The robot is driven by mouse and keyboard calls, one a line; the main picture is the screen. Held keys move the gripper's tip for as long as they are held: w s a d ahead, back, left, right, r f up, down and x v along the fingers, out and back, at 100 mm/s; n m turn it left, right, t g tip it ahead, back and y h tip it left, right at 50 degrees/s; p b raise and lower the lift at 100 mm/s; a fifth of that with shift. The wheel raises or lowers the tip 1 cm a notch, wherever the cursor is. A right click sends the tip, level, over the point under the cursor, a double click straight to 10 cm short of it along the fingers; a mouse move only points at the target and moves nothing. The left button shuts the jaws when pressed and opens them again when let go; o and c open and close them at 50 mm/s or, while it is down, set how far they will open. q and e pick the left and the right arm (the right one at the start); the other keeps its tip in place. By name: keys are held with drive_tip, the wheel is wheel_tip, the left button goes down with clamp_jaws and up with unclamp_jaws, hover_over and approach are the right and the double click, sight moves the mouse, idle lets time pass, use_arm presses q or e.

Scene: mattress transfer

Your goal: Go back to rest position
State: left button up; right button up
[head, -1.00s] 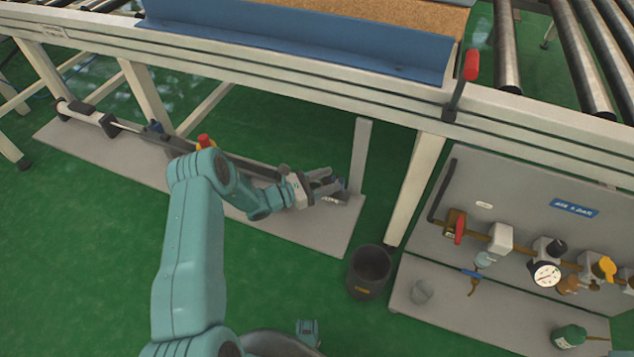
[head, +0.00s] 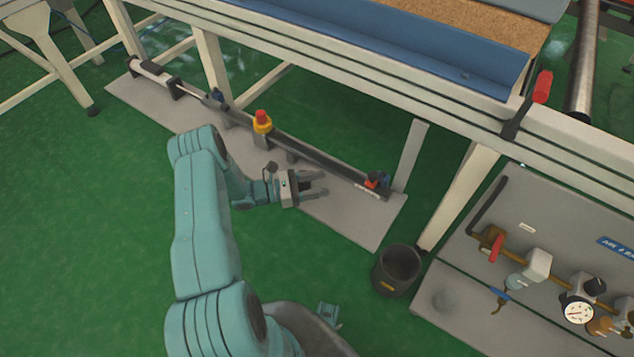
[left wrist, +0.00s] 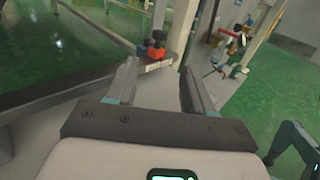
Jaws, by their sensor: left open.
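My left gripper (head: 311,187) is open and empty in the head view, above the grey floor plate (head: 368,228) and on the near side of the long dark rail (head: 322,161). In the left wrist view its two fingers (left wrist: 158,84) are spread apart with nothing between them. Beyond the fingertips is a small red and dark part (left wrist: 157,48) at the rail's end, which also shows in the head view (head: 373,180). My right gripper is not clearly in view.
A red and yellow button (head: 262,122) stands by the rail. A dark bin (head: 397,270) stands on the green floor right of the plate. A valve panel (head: 550,222) with a gauge is at the right. The conveyor frame (head: 400,97) with a red-handled lever (head: 541,88) spans the back.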

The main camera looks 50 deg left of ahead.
idle(0.4)
use_arm(q)
drive_tip(key=d+f+m+g, duration=0.1)
drive_tip(key=d, duration=0.2)
drive_tip(key=d+f+m+g+h, duration=0.1)
drive_tip(key=d+g, duration=0.1)
drive_tip(key=d, duration=0.1)
drive_tip(key=d+m+g+h, duration=0.1)
drive_tip(key=d, duration=0.2)
drive_tip(key=shift+s+d+f+g, duration=0.35)
drive_tip(key=shift+f+g, duration=0.05)
drive_tip(key=s+d+f+m+g+y, duration=0.2)
drive_tip(key=s+d+m+g+y, duration=0.3)
drive_tip(key=s+d+m, duration=0.4)
drive_tip(key=s+d+f+m+g+y, duration=0.25)
drive_tip(key=s+d+m+g, duration=0.45)
drive_tip(key=m, duration=0.4)
drive_tip(key=d+r+m+t+p, duration=0.1)
drive_tip(key=d+r+m+p, duration=0.1)
drive_tip(key=r+p, duration=1)
drive_tip(key=w+d+r+m+t+p, duration=0.1)
drive_tip(key=d+r+m+p, duration=0.1)
drive_tip(key=r+p, duration=1)
wheel_tip(320, 180, up, 3)
drive_tip(key=shift+w+f+m, duration=0.15)
drive_tip(key=shift+w+m, duration=0.05)
drive_tip(key=shift+m, duration=0.1)
